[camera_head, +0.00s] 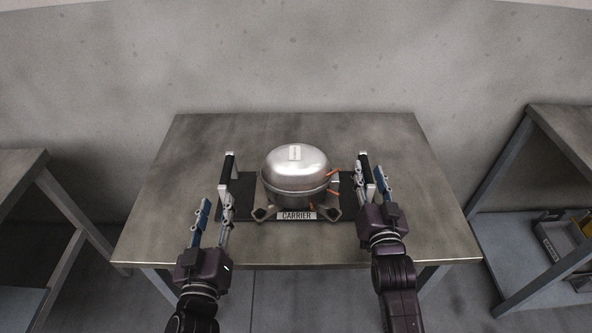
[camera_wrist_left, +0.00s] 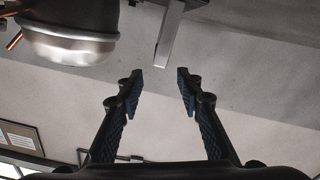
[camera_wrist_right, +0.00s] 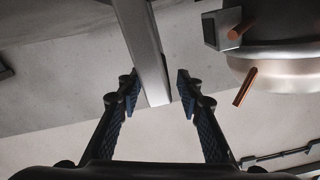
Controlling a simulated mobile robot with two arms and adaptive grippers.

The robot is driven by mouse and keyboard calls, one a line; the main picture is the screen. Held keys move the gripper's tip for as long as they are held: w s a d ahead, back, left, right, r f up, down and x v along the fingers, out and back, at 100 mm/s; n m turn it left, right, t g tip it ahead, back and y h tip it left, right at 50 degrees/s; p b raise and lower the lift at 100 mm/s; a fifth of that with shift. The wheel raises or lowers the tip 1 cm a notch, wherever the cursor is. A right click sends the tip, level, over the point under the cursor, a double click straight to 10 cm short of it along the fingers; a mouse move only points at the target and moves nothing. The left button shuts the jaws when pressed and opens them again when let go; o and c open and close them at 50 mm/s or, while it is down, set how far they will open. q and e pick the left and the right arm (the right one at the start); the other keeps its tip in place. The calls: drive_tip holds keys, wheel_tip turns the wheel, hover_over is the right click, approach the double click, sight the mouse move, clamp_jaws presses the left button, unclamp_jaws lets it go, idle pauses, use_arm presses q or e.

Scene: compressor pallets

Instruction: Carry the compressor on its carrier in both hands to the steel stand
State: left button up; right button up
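The silver domed compressor (camera_head: 295,172) sits upright on the black carrier (camera_head: 241,207), labelled CARRIER, on the middle grey table. The carrier has an upright handle on its left (camera_head: 228,172) and right (camera_head: 365,165). My left gripper (camera_head: 214,204) is open and empty in front of the left handle; in the left wrist view the handle's end (camera_wrist_left: 168,45) lies just beyond the fingertips. My right gripper (camera_head: 370,172) is open at the right handle; in the right wrist view the bar (camera_wrist_right: 148,60) reaches between the fingertips, with gaps showing. I cannot tell which table is the steel stand.
The middle table (camera_head: 190,150) is otherwise bare. Another table (camera_head: 18,165) stands at the left edge. A table (camera_head: 570,125) at the right has a lower shelf with a tray (camera_head: 552,238) on it. Floor gaps separate the tables; a grey wall is behind.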

drive_tip(key=s, duration=1)
drive_tip(key=shift+s, duration=0.4)
drive_tip(key=shift+d, duration=0.1)
